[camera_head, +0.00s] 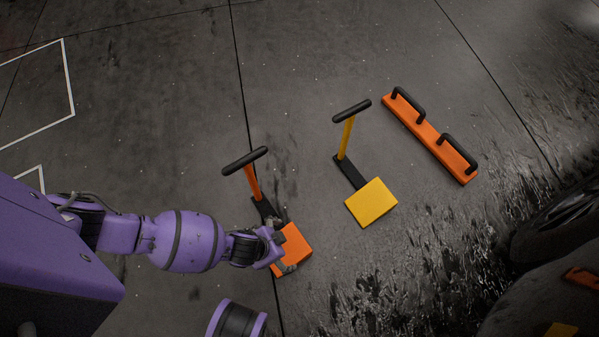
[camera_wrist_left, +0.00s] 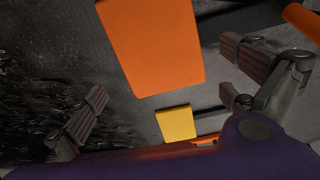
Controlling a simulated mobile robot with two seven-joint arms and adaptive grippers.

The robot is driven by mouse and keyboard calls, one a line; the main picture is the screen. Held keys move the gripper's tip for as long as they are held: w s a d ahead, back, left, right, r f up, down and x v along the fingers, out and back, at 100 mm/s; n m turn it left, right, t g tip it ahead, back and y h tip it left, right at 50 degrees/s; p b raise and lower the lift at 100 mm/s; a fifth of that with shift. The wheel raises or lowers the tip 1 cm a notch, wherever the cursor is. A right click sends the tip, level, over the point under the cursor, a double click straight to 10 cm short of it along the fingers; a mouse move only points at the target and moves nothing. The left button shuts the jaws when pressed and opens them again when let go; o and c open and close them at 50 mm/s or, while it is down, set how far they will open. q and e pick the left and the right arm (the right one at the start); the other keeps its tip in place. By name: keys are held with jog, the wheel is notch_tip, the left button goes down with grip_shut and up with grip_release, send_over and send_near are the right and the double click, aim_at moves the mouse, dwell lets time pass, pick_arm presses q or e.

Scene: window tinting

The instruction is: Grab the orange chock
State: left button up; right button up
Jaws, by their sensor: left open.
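The orange chock (camera_head: 294,246) lies on the dark floor left of centre in the head view. Its black base and orange post rise to a black T-handle (camera_head: 246,160). My left gripper (camera_head: 279,247) is at the chock's block, partly covering its left side. In the left wrist view the orange block (camera_wrist_left: 152,45) shows large between the spread fingers (camera_wrist_left: 165,90), with a gap on each side. The left gripper is open and holds nothing; contact cannot be told. My right gripper is not in view.
A yellow chock (camera_head: 371,203) with a black handle stands right of the orange one; it also shows in the wrist view (camera_wrist_left: 176,123). An orange bar (camera_head: 429,138) with two black handles lies farther right. A dark tyre (camera_head: 560,222) is at the right edge. Floor above is clear.

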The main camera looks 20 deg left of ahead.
aim_at(289, 247)
pick_arm(q)
jog(key=shift+w+n, duration=0.3)
jog(key=shift+n, duration=0.1)
jog(key=shift+f, duration=0.25)
jog(key=b+x, duration=0.1)
jog(key=x, duration=0.1)
jog(key=b+x, duration=0.4)
jog(key=shift+s+f, duration=0.15)
jog(key=shift+s, duration=0.1)
jog(key=shift+w+d+f, duration=0.15)
jog(key=shift+w+f, duration=0.05)
jog(key=shift+f, duration=0.2)
jog(key=shift+r, duration=0.1)
jog(key=c, duration=1.6)
jog(key=shift+c, duration=0.8)
